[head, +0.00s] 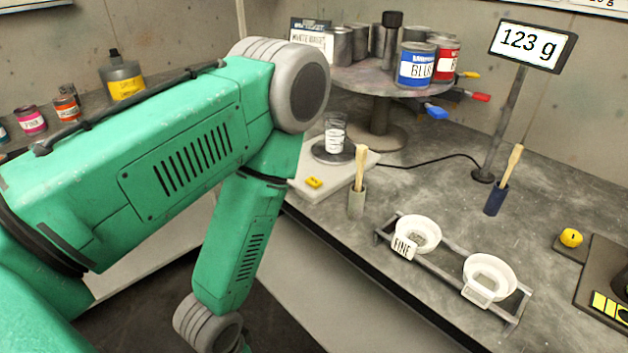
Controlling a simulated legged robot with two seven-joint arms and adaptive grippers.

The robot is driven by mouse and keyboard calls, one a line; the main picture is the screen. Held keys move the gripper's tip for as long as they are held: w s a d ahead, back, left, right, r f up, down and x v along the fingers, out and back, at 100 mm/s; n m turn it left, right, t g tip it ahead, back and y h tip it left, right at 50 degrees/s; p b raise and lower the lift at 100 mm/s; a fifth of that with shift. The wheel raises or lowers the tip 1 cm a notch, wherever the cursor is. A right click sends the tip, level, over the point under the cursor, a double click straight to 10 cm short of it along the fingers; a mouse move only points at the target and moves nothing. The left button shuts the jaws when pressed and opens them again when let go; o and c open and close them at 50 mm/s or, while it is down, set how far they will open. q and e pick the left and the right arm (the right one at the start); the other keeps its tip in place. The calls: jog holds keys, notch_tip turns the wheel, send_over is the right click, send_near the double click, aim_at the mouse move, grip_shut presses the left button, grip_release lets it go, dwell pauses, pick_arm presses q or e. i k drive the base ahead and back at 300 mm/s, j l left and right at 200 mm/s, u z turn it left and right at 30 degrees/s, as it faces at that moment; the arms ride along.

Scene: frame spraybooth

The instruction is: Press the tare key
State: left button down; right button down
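A pale scale (345,171) sits on the grey bench. A small yellow key (314,182) with dark marking lies on its front left part, and the lettering is too small to read. A clear cup (335,135) with white bands stands on the scale's dark round pan (334,153). A display (533,46) on a post reads 123 g. My green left arm crosses the left half of the head view and bends down in front of the bench, left of the scale. Its gripper is out of the picture. My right gripper is not in view either.
A round stand (378,80) holding several cans is behind the scale. A brush in a grey holder (357,202) stands just right of the scale's front. A rack (447,262) with two white bowls is at the front edge. A yellow knob (571,237) sits far right.

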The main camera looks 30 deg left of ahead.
aim_at(312, 182)
jog(key=j+z, duration=0.4)
jog(key=j, duration=1.1)
